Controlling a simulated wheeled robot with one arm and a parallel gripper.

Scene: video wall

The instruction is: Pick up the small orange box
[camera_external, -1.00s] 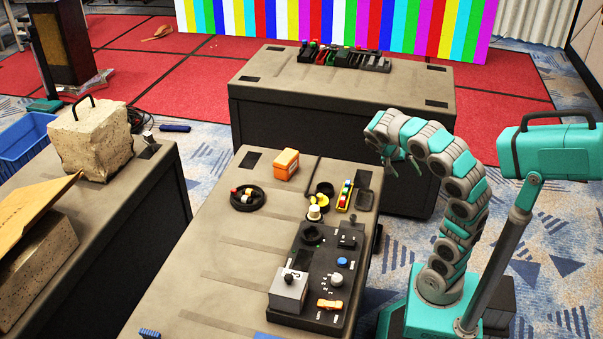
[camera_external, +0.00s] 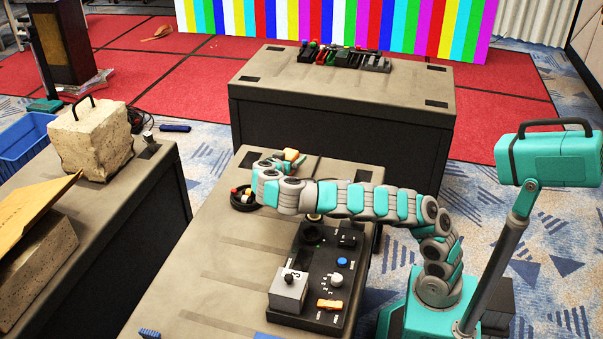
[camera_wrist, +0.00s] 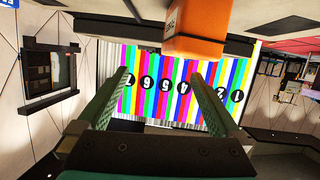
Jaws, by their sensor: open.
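The small orange box (camera_external: 291,154) stands near the far end of the front grey table, and my gripper hides much of it in the external view. In the wrist view the orange box (camera_wrist: 196,28) shows at the top, cut off by the frame edge, with a white label on one side. My gripper (camera_wrist: 160,77) is open and empty, its two green-sided fingers apart. The box lies past the fingertips and toward the right finger in that view, not between them. In the external view my gripper (camera_external: 279,163) is beside the box.
A black round tray (camera_external: 243,200) with small items stands close to my gripper on the left. A black control panel (camera_external: 318,270) with knobs and buttons lies on the right of the front table. A second table (camera_external: 345,90) stands behind. The front table's left side is mostly clear.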

